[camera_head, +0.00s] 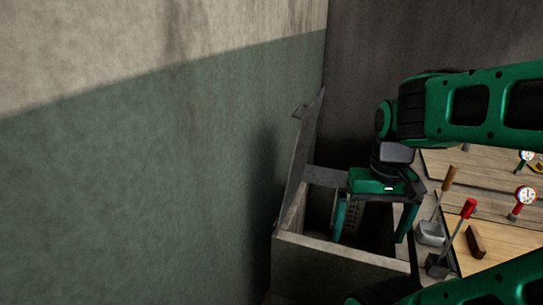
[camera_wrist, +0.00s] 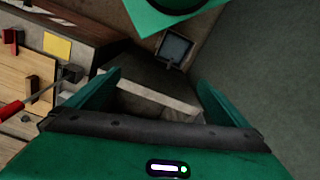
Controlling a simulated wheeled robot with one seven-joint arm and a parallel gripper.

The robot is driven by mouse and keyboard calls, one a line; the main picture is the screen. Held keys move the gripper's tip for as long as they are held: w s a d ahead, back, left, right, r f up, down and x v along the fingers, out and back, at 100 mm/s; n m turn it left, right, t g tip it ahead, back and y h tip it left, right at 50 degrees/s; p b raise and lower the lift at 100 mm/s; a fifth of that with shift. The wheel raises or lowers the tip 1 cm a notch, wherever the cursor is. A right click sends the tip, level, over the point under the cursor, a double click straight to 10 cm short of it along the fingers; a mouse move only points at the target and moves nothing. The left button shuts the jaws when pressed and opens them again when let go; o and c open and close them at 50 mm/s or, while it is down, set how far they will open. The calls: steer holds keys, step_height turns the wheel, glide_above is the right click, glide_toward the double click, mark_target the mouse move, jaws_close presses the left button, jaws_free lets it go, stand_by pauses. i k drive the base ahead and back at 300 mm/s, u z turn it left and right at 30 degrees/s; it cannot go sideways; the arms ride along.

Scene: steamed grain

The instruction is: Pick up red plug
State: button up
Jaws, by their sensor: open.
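My gripper (camera_head: 370,238) is open and points down into an open grey bin (camera_head: 345,248). Its two fingers are wide apart, and I see nothing held between them. In the wrist view my gripper (camera_wrist: 158,83) also shows open, with the bin's pale rim (camera_wrist: 150,92) between the fingers. I cannot make out a red plug for certain in either view. The dark inside of the bin is partly hidden by my gripper. A small red piece (camera_wrist: 10,38) shows at the left edge of the wrist view, too small to name.
A wooden bench (camera_head: 475,190) stands right of the bin. It holds a red-handled lever (camera_head: 468,208), a wooden-handled tool (camera_head: 450,176), a red-based gauge (camera_head: 525,196) and a brown block (camera_head: 475,241). The bin's raised lid (camera_head: 302,150) and a green wall (camera_head: 160,190) are close on the left.

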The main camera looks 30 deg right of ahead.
mark_target(471, 204)
steer(key=u, duration=0.1)
steer(key=k, duration=0.5)
steer(key=z, duration=2.15)
steer(key=k, duration=0.7)
steer(key=u, duration=0.4)
steer(key=i, duration=1)
steer(key=u, duration=0.05)
